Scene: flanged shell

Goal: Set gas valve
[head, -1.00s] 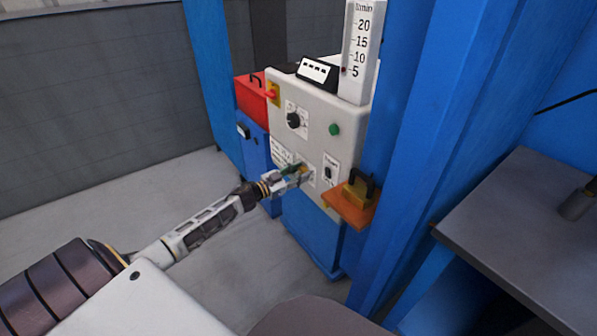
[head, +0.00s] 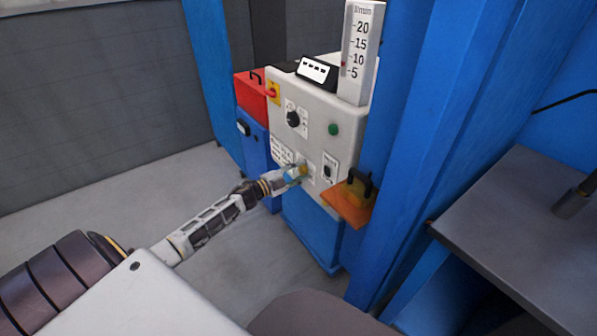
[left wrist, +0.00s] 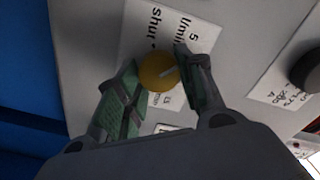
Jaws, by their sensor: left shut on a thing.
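The gas valve is a round yellow knob (left wrist: 159,72) with a pale pointer line, on a white label marked "shut", "5" and "l/min". It sits on the grey front panel of the machine (head: 312,120). My left gripper (left wrist: 158,82) has its two green-padded fingers on either side of the knob, shut on it. In the head view my left gripper (head: 292,174) reaches the lower part of the panel and hides most of the knob. A flow gauge (head: 360,55) marked 5 to 20 stands on top of the machine, with a dark red marker near 5. My right gripper does not show.
A black dial (head: 293,119), a green button (head: 333,130) and a black switch (head: 328,171) are on the panel. An orange shelf (head: 346,205) juts out at its lower right. A blue post and a dark table (head: 510,220) stand to the right.

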